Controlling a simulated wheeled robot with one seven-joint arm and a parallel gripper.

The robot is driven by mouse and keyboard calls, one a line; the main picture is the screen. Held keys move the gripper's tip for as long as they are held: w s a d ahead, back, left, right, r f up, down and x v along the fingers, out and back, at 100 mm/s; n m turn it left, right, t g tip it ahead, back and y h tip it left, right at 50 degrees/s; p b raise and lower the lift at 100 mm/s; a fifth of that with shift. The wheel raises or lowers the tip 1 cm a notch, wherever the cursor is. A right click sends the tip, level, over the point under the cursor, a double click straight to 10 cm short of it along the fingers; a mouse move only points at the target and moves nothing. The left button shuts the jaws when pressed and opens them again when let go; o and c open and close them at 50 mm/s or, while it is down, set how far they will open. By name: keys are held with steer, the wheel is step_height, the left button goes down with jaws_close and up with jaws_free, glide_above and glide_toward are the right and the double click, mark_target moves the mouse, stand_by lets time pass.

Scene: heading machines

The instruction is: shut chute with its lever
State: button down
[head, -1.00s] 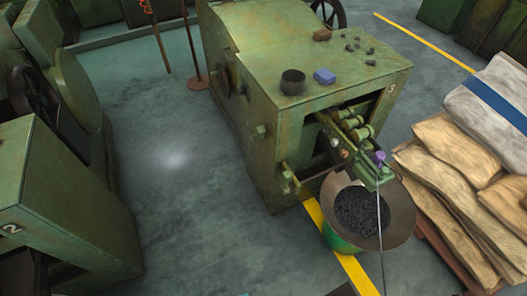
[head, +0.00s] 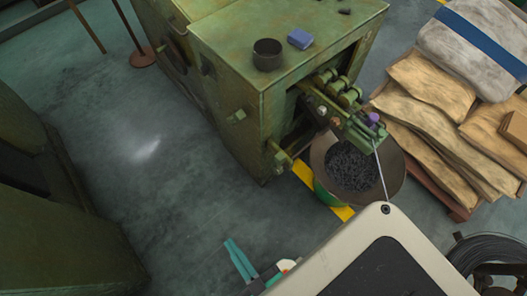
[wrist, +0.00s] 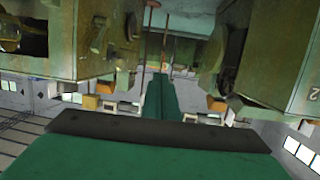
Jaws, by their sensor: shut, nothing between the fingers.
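The green heading machine (head: 225,110) stands in the middle of the head view. A green chute-like part (head: 360,132) sticks out of its front opening, over a bucket (head: 390,178) holding dark pieces. A purple knob (head: 373,118) sits at the chute's outer end, and a thin pale rod (head: 381,172) runs down from there; I cannot tell which is the lever. My gripper (head: 236,253), with teal fingers, is shut and empty, low in the head view, left of the bucket and apart from the machine. Its fingers also show in the wrist view (wrist: 160,90). The chute's inside is hidden.
A dark cup (head: 267,55) and a blue block (head: 300,38) sit on the machine top. Stacked sacks (head: 430,90) stand at right. A wire coil (head: 487,250) lies at lower right. Another machine (head: 50,210) is at left. The floor between the machines is clear.

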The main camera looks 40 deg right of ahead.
steer(key=w+d+f+n+g+h, duration=0.1)
steer(key=w+f+n+g, duration=0.1)
steer(key=f, duration=0.9)
steer(key=w+d+f+n+g, duration=0.1)
steer(key=w+f+g, duration=0.15)
steer(key=f, duration=0.75)
steer(key=w+d+f+n+g+h, duration=0.1)
steer(key=w+d+f+g+h, duration=0.1)
steer(key=w+d+f+h, duration=0.3)
steer(key=w+d+f+g, duration=0.2)
steer(key=d+f+g, duration=0.1)
steer(key=f, duration=0.5)
steer(key=w+d+r+m+g+h, duration=0.1)
steer(key=w+d+r+g+h, duration=0.25)
steer(key=w+d+h, duration=0.45)
steer(key=w+r+m+g+h, duration=0.2)
steer(key=w+r, duration=0.2)
steer(key=r, duration=0.3)
steer(key=w+r+m+g+h, duration=0.1)
steer(key=w+r+m+g, duration=0.2)
steer(key=r, duration=0.5)
steer(key=shift+w+a+g+h, duration=0.3)
steer(key=shift+w+h, duration=0.1)
steer(key=shift+w, duration=0.25)
